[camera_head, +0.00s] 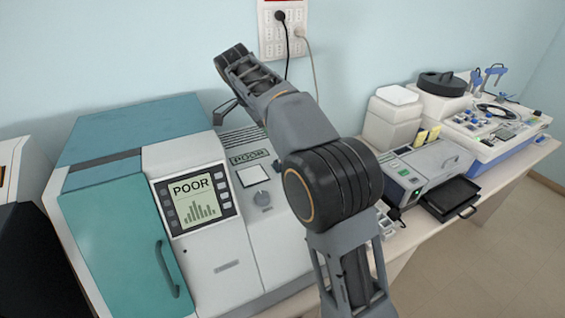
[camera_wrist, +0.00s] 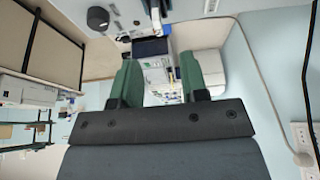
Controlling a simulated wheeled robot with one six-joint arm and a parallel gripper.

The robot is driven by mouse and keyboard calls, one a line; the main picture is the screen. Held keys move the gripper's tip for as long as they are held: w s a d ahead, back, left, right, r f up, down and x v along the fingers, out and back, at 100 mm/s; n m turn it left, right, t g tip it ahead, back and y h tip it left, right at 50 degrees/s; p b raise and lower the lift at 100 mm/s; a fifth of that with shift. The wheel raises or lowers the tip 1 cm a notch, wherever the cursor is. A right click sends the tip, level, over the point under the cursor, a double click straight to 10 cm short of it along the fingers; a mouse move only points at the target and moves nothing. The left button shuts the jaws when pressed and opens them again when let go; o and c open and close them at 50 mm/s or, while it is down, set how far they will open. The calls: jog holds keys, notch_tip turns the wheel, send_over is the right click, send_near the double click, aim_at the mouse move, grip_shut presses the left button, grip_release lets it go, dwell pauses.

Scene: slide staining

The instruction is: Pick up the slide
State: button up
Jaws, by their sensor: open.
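I cannot make out a slide for certain in either view. A white and teal machine (camera_head: 120,200) stands at the left of the head view, its screen (camera_head: 194,200) reading "POOR". The wrist view looks along the bench from above, not down at the machine's top.
A grey device (camera_head: 425,165) with a black tray (camera_head: 450,197) stands on the bench at the right. A white container (camera_head: 392,118) and a blue-white analyser (camera_head: 500,125) stand behind it. Cables hang from a wall outlet (camera_head: 285,30). Open floor lies at the lower right.

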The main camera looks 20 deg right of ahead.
jog(key=x, duration=0.5)
jog(key=shift+d+f, duration=0.1)
jog(key=shift+f, duration=0.15)
jog(key=p+x, duration=0.2)
jog(key=x, duration=0.2)
jog(key=shift+s+d, duration=0.1)
jog(key=shift+s, duration=0.05)
jog(key=shift+d+f, duration=0.2)
jog(key=shift+f, duration=0.45)
grip_shut()
